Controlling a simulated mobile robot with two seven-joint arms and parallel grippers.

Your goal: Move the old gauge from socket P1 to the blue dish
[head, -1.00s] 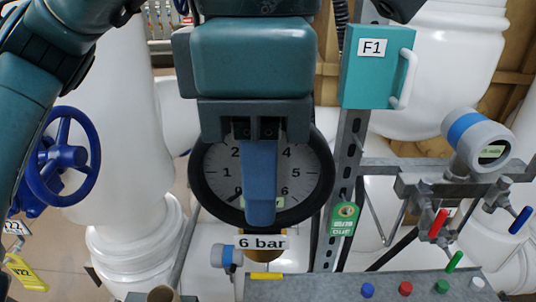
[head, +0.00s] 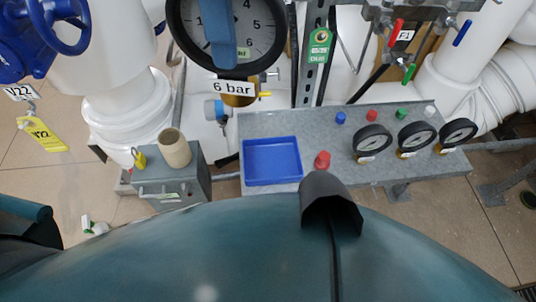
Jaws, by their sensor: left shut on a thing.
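The large round gauge (head: 252,45), with a black rim, white dial and numbers, is at the top of the head view, cut off by the edge. A "6 bar" label (head: 233,88) is just below the rim. Any P1 marking is out of sight, and I cannot tell whether the gauge sits in a socket. The blue dish (head: 272,161) is empty on the grey shelf, below and right of the gauge. My right gripper is not in view.
The shelf (head: 300,125) also holds three smaller gauges (head: 417,137), a red cap (head: 322,160) and several coloured knobs. A grey box (head: 172,188) with a tan cylinder (head: 174,148) stands left of the dish. A blue handwheel (head: 57,25) and white pipes are at left.

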